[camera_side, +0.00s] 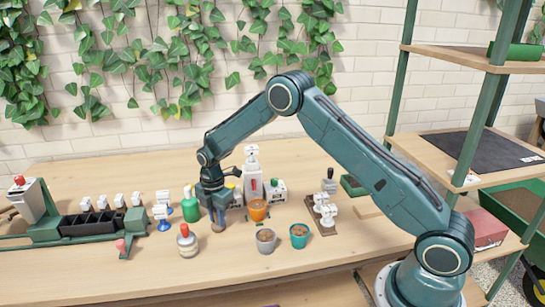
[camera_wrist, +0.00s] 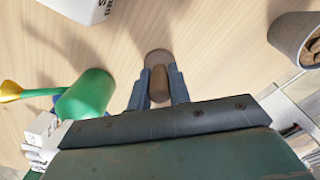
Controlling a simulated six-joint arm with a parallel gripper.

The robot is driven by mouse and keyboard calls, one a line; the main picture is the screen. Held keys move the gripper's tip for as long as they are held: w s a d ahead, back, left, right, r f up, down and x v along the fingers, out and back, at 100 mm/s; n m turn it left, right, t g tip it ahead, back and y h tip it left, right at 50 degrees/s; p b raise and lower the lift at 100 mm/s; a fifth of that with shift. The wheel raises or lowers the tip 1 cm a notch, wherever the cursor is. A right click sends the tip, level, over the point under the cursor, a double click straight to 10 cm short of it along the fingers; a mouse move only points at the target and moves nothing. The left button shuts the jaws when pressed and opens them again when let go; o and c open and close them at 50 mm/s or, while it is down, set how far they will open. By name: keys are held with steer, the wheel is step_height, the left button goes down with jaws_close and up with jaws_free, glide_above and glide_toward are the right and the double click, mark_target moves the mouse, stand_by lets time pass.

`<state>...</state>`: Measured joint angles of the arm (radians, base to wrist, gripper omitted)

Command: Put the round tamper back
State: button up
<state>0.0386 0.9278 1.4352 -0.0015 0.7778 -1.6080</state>
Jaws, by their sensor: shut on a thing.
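My gripper (camera_side: 214,218) points down over the table and is shut on the round tamper (camera_side: 217,229). In the wrist view the fingers (camera_wrist: 158,90) hold the tamper's brown handle (camera_wrist: 159,82) between them, with a round end (camera_wrist: 157,57) beyond the fingertips. In the side view the fingers hide most of the tamper, and I cannot tell whether its lower end touches the table. A brown rack (camera_side: 322,222) with white-topped pieces stands to the right, beyond the pots. I cannot tell which place belongs to the tamper.
To the right are an orange pot (camera_side: 258,211), a grey pot (camera_side: 266,242) and a teal pot (camera_side: 299,237). The front table edge area is clear.

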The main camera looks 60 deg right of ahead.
steer(key=shift+f, duration=0.15)
steer(key=o, duration=0.8)
steer(key=shift+o, duration=0.2)
step_height(320, 180, up, 11)
steer(key=shift+r, duration=0.65)
steer(key=shift+r, duration=0.1)
